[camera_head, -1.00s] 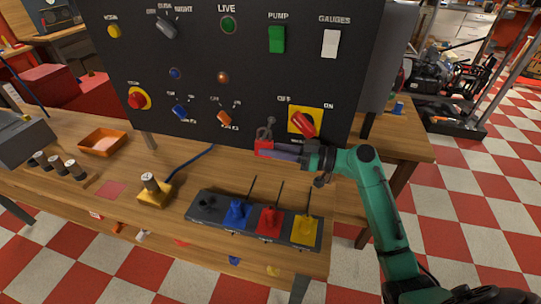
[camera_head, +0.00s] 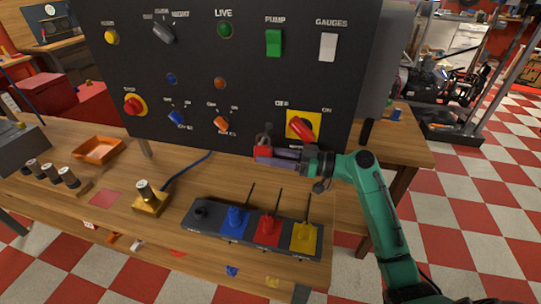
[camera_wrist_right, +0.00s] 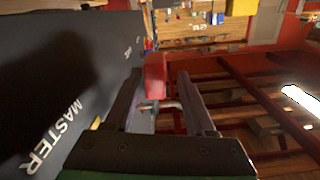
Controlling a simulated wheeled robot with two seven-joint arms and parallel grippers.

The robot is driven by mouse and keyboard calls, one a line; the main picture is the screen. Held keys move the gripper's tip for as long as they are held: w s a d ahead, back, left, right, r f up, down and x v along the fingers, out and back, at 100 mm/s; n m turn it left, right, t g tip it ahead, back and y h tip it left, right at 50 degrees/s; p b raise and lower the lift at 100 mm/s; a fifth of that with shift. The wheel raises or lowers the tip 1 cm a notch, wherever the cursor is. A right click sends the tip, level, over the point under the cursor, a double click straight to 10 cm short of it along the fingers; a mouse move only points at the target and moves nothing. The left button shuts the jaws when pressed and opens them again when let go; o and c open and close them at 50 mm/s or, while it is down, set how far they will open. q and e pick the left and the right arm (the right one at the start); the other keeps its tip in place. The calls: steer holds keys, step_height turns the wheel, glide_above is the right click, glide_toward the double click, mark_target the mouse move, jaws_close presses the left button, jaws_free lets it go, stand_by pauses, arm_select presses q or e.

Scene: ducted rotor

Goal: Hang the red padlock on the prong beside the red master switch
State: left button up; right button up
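The red padlock (camera_head: 264,155) is in front of the lower edge of the black panel, left of and below the red master switch (camera_head: 302,128) on its yellow plate. Its grey shackle (camera_head: 264,140) points up. My right gripper (camera_head: 280,154) reaches in from the right, with its fingertips at the padlock. In the right wrist view the padlock (camera_wrist_right: 155,75) is between the fingers (camera_wrist_right: 160,85), with a gap visible on its right side, so the gripper looks open. The prong is not clearly distinguishable, and I cannot tell whether the shackle is around it. My left gripper is out of view.
The black panel (camera_head: 200,60) carries several knobs and switches. Below it on the wooden table are a joystick box (camera_head: 209,231), a yellow block (camera_head: 150,203) with a cable, and an orange tray (camera_head: 98,150). Open floor is to the right of the table.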

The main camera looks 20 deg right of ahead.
stand_by(0.3)
steer(key=shift+s+d+f, duration=0.1)
steer(key=shift+d, duration=0.15)
steer(key=b+v, duration=0.4)
steer(key=v, duration=1)
steer(key=shift+b, duration=0.4)
